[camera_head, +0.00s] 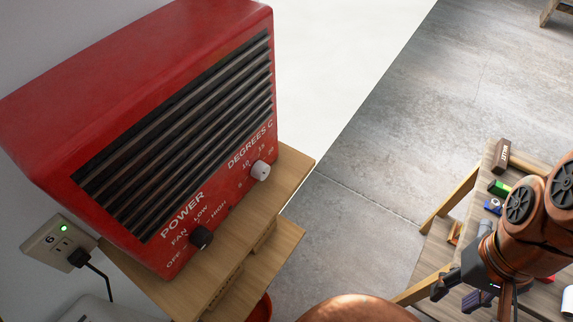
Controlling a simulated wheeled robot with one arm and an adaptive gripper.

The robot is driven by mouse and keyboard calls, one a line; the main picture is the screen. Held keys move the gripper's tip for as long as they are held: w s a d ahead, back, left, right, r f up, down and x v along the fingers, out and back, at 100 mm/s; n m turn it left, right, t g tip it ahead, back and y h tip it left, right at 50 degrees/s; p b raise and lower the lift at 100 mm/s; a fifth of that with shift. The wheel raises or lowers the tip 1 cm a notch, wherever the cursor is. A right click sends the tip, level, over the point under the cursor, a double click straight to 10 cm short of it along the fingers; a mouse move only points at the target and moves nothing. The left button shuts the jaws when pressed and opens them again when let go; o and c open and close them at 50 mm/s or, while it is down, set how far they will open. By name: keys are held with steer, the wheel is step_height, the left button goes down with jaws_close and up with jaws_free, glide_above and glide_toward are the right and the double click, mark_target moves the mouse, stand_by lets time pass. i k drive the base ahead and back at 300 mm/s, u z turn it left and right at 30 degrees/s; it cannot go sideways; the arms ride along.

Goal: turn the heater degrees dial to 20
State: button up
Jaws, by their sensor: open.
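A red heater (130,75) with a dark slatted grille stands on a wooden stand at the left. Its degrees dial (261,171) is a small pale knob at the right of the front panel, under the label "DEGREES C". Numbers including 10, 15 and 20 are printed around the dial; which one it points to is too small to tell. A black power dial (201,237) sits lower left of it, under "POWER". My gripper (456,298) is at the lower right, open and apart from the heater, with nothing visible between its fingers.
The wooden stand (290,190) has a lower shelf, with a red-orange container (258,308) below it. A wall socket (58,243) with a black plug is at the left. A wooden table (480,190) with several small objects lies behind my arm. Grey floor (365,185) lies between.

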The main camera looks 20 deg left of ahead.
mark_target(260, 171)
steer(key=u, duration=0.05)
steer(key=k, duration=1.2)
steer(key=u, duration=1.6)
steer(key=i, duration=0.5)
steer(key=z, duration=0.05)
